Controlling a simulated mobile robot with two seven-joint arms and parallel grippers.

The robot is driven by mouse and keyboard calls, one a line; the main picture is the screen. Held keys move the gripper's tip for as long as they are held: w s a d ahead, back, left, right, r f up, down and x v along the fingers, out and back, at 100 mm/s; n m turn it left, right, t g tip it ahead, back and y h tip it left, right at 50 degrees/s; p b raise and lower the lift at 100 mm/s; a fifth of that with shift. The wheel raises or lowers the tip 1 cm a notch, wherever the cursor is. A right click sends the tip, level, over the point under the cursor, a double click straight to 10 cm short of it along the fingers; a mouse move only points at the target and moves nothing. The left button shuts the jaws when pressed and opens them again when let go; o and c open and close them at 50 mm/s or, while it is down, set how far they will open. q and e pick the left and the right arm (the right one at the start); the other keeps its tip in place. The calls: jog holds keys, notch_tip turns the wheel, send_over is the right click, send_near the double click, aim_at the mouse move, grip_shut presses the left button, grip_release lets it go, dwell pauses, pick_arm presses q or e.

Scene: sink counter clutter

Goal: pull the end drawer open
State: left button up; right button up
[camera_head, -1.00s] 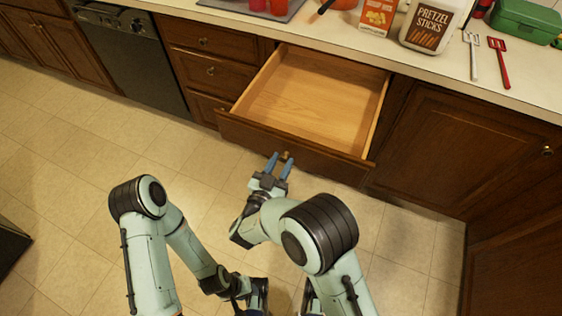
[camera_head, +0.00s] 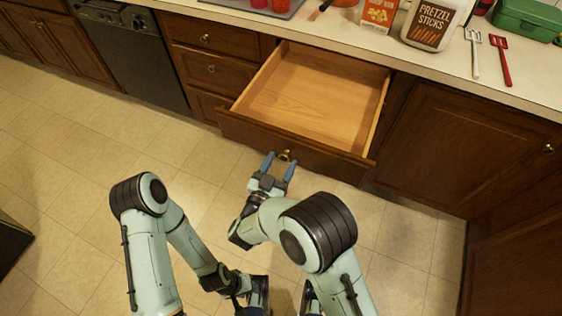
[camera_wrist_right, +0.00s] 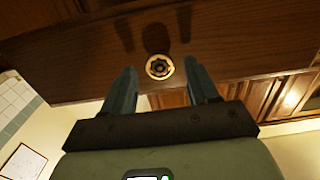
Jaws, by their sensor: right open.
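The end drawer (camera_head: 310,95) is pulled out from the counter and its bare wooden inside shows empty. Its dark front carries a round brass knob (camera_head: 286,155), which also shows in the right wrist view (camera_wrist_right: 159,67). My right gripper (camera_head: 279,163) is open just in front of the drawer front. In the right wrist view the knob lies between the line of the two blue fingers (camera_wrist_right: 162,88), a little beyond their tips, and no finger touches it. My left arm (camera_head: 150,235) is folded at the lower left. Its gripper (camera_head: 257,293) is low in the picture, with its fingers unclear.
A closed stack of drawers (camera_head: 208,68) and a dishwasher (camera_head: 133,55) stand left of the open drawer. A closed cabinet door (camera_head: 465,145) is to its right. The counter above holds a pretzel jar (camera_head: 432,22), spatulas (camera_head: 502,60) and a green box (camera_head: 528,20). The tiled floor is clear.

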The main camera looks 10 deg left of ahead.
pick_arm(q)
jog(key=shift+r, duration=0.15)
pick_arm(e)
jog(key=v, duration=1.2)
jog(key=shift+s, duration=0.35)
jog(key=shift+a, duration=0.1)
jog(key=w+d+f+g+y, duration=0.15)
jog(key=d+f+g, duration=0.35)
jog(key=f, duration=0.6)
jog(key=w+d+f+g+y, duration=0.1)
jog(key=d+f+g+y, duration=0.2)
jog(key=d+f, duration=0.6)
jog(key=s+d+f+g+y, duration=0.2)
jog(key=s+d+f+g, duration=0.25)
jog(key=s, duration=0.55)
jog(key=s+d+f+g+y, duration=0.3)
jog(key=s+f+g, duration=0.25)
jog(key=s, duration=0.45)
pick_arm(q)
notch_tip(320, 180, up, 12)
jog(key=p, duration=1.2)
jog(key=shift+w+g+p, duration=0.3)
jog(key=shift+w+p, duration=0.05)
pick_arm(e)
notch_tip(320, 180, up, 11)
jog(key=shift+w+a+r, duration=0.2)
jog(key=shift+w+r, duration=0.05)
jog(key=shift+w, duration=0.05)
